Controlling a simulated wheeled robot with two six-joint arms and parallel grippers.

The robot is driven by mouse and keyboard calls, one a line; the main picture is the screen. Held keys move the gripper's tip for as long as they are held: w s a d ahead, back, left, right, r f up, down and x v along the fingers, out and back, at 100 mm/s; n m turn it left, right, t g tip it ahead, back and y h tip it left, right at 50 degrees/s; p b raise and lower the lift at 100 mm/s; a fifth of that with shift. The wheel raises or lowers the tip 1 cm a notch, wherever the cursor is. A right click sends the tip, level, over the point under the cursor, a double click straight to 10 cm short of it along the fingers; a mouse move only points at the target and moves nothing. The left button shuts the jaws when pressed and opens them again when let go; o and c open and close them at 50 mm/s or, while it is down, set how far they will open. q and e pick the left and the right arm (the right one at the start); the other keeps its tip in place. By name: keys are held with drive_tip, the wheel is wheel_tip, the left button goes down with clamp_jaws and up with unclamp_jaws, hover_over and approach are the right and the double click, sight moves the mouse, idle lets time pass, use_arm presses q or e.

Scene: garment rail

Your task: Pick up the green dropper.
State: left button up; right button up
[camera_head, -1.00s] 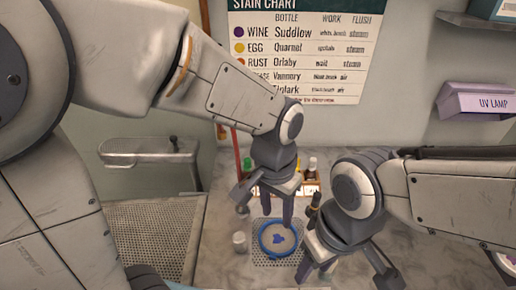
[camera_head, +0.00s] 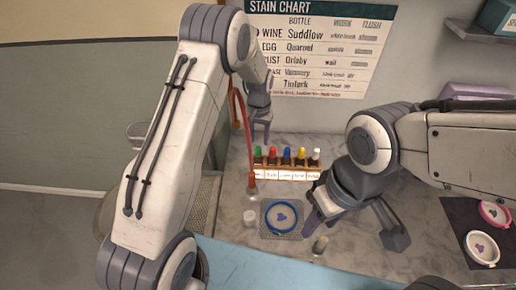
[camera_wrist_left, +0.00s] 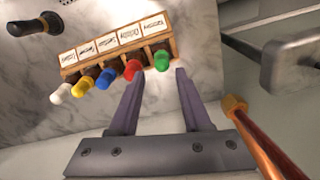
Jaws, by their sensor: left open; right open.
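The green dropper (camera_head: 258,155) stands at the left end of a wooden rack (camera_head: 288,174) in the head view, beside red, blue, yellow and white ones. My left gripper (camera_head: 260,130) is above and behind the rack's left end. In the left wrist view, the open fingers (camera_wrist_left: 158,74) point at the rack, with the green bulb (camera_wrist_left: 161,61) just beyond and between the tips; nothing is held. The red bulb (camera_wrist_left: 132,69) is close to one fingertip. My right gripper (camera_head: 352,225) is open at the right of the counter.
A blue hoop (camera_head: 265,222) with a stained cloth lies on a perforated plate. A copper-coloured tube (camera_wrist_left: 268,145) runs close beside the left gripper. Hoops lie on a dark mat (camera_head: 456,212).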

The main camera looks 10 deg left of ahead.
sight(258, 147)
use_arm(q)
drive_tip(key=shift+f, duration=0.35)
wheel_tip(258, 147, down, 4)
drive_tip(key=p, duration=0.3)
drive_tip(key=shift+a+f, duration=0.15)
drive_tip(key=shift+f, duration=0.55)
clamp_jaws()
